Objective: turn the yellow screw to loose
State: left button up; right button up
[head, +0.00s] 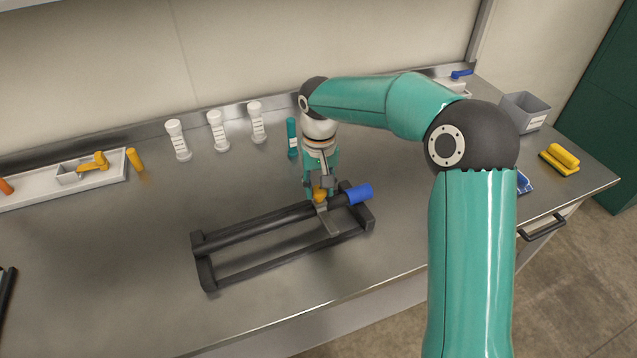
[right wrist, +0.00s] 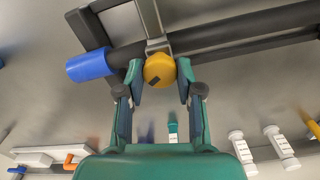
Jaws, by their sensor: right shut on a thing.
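The yellow screw (head: 320,194) sits on a grey metal clamp (head: 328,222) on the dark bar of a black frame (head: 262,235). My right gripper (head: 319,186) reaches down over it from above. In the right wrist view the yellow screw (right wrist: 160,70) has a dark mark on its face and lies between the two fingertips of my right gripper (right wrist: 160,78), which is shut on it. A blue end piece (head: 359,194) is on the bar just right of the clamp; it also shows in the right wrist view (right wrist: 90,66). My left gripper is not in view.
Several white bottles (head: 218,131) and a teal tube (head: 292,138) stand behind the frame. A white tray (head: 40,194) with an orange-handled part is at left. A grey bin (head: 525,112) and a yellow block (head: 560,158) are at right.

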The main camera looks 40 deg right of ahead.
aim_at(319, 189)
jog(key=n+p, duration=0.1)
jog(key=n, duration=0.5)
jog(key=shift+p, duration=0.3)
jog(key=n+p, duration=0.1)
jog(key=n, duration=0.4)
jog(key=shift+n, duration=0.4)
jog(key=o, duration=1.2)
notch_tip(319, 189, up, 12)
jog(key=shift+f, duration=0.1)
